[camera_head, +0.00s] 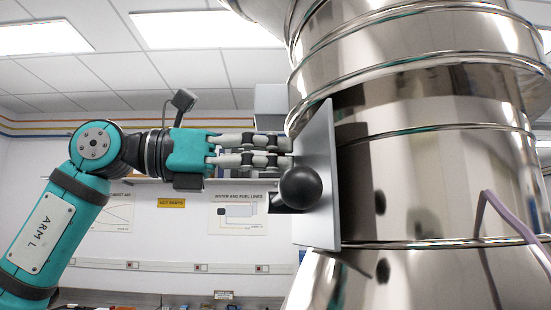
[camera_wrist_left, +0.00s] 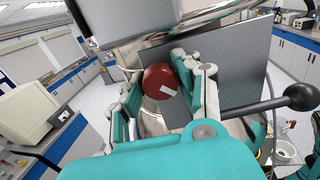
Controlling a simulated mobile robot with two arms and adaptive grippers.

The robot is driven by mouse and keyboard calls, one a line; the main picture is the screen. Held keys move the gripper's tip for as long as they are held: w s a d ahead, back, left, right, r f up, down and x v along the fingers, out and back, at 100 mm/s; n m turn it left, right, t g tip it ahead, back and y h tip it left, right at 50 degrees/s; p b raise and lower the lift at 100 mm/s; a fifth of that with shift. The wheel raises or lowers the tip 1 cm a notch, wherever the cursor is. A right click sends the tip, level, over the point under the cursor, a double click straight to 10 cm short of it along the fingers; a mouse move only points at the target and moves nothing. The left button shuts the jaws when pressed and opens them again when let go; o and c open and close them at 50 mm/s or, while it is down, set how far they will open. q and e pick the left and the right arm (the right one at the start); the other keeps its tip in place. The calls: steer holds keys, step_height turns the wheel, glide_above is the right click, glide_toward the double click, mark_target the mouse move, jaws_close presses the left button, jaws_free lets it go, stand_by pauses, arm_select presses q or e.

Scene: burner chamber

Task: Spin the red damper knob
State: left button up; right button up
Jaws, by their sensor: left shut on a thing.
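The red damper knob (camera_wrist_left: 160,82) shows in the left wrist view as a round red cap with a pale mark on its face. It stands in front of a flat grey plate (camera_wrist_left: 236,70). My left gripper (camera_wrist_left: 162,88) has its fingers on both sides of the knob and is shut on it. In the head view my left gripper (camera_head: 288,152) reaches from the left to the plate (camera_head: 318,190) on the shiny metal chamber (camera_head: 430,170); the knob is hidden there behind the fingers.
A black ball handle (camera_head: 301,187) sticks out just below my left fingers; it also shows at the right in the left wrist view (camera_wrist_left: 301,97). A purple tube (camera_head: 487,225) runs along the chamber at the right. Blue lab benches (camera_wrist_left: 292,55) stand farther away.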

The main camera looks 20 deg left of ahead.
arm_select(q)
jaws_close()
steer(key=shift+r+m+p, duration=0.1)
steer(key=shift+m+p, duration=0.4)
steer(key=shift+m, duration=0.4)
steer(key=m+p, duration=0.1)
steer(key=m, duration=0.2)
steer(key=m+p, duration=0.1)
steer(key=m, duration=0.1)
steer(key=shift+m, duration=0.4)
